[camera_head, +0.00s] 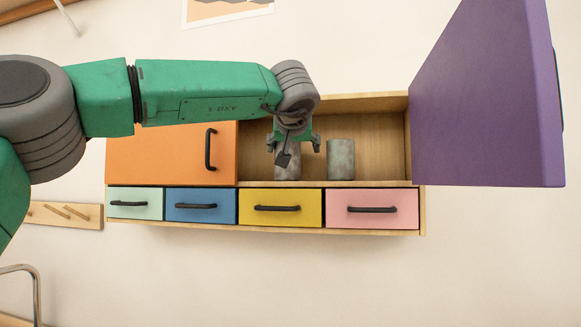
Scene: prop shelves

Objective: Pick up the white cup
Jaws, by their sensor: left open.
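Two mottled grey-white cylindrical cups stand upright on the floor of the open cabinet compartment. One cup (341,160) is in clear view right of my gripper. The other cup (291,171) is partly hidden behind my gripper. Neither is plain white, so I cannot tell which is the white cup. My left gripper (294,147) is open, its fingers pointing down in front of the upper part of the left cup. I cannot tell whether it touches that cup. My right gripper is out of view.
The compartment's purple door (485,100) stands wide open on the right. A closed orange door (172,158) is on the left. Several closed drawers, including a yellow one (280,199) and a pink one (372,200), run below. A wooden peg rack (62,213) is at the lower left.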

